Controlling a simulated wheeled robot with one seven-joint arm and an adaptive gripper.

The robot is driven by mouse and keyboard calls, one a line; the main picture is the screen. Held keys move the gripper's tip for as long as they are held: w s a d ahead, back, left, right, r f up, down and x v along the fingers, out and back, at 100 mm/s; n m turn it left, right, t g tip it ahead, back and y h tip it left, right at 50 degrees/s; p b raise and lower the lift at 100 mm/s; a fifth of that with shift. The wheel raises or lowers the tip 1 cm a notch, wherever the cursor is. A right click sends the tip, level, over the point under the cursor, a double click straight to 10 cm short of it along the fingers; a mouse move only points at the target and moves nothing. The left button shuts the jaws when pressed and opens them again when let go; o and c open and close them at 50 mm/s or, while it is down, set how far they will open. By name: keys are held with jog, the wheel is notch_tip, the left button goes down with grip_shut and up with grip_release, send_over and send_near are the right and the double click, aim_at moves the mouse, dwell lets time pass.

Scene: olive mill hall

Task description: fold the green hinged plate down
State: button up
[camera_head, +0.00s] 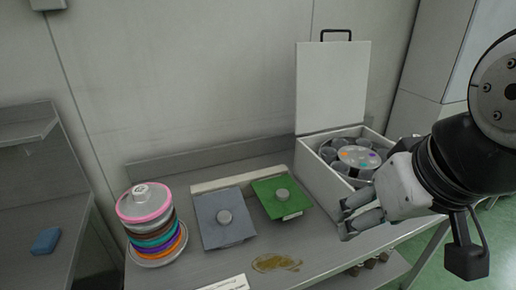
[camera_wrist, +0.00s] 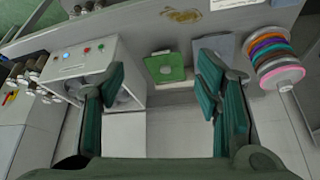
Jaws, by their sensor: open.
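The green hinged plate (camera_head: 268,191) sits on the table in front of a pale back strip, with a round grey knob (camera_head: 282,194) on its face and a small white label at its front edge. I cannot tell its exact tilt. In the wrist view the green plate (camera_wrist: 160,73) shows beyond and between my spread fingers. My gripper (camera_head: 352,219) is open and empty, to the right of the green plate, in front of the white box and apart from the plate. Its fingers also frame the wrist view (camera_wrist: 160,85).
A grey plate (camera_head: 212,233) with a knob lies left of the green one. A stack of coloured discs (camera_head: 156,228) stands farther left. A white box (camera_head: 311,172) with its lid (camera_head: 330,90) up stands right. A brown stain (camera_head: 275,263) marks the clear front.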

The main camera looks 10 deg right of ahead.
jog(key=shift+w, duration=0.15)
jog(key=c, duration=0.4)
jog(key=shift+w+f, duration=0.2)
jog(key=shift+w, duration=1)
grip_shut()
jog(key=w+f+n+b, duration=0.1)
jog(key=w+f, duration=0.4)
jog(key=w, duration=0.4)
jog(key=w+f+n+g+b, duration=0.1)
jog(key=w+f+b, duration=0.1)
jog(key=w+f, duration=0.4)
jog(key=w+f+n+g+b, duration=0.1)
jog(key=w+f, duration=0.5)
jog(key=w, duration=0.8)
jog(key=shift+f+y+b, duration=0.15)
jog(key=shift+y+b, duration=0.2)
jog(key=shift+y, duration=0.05)
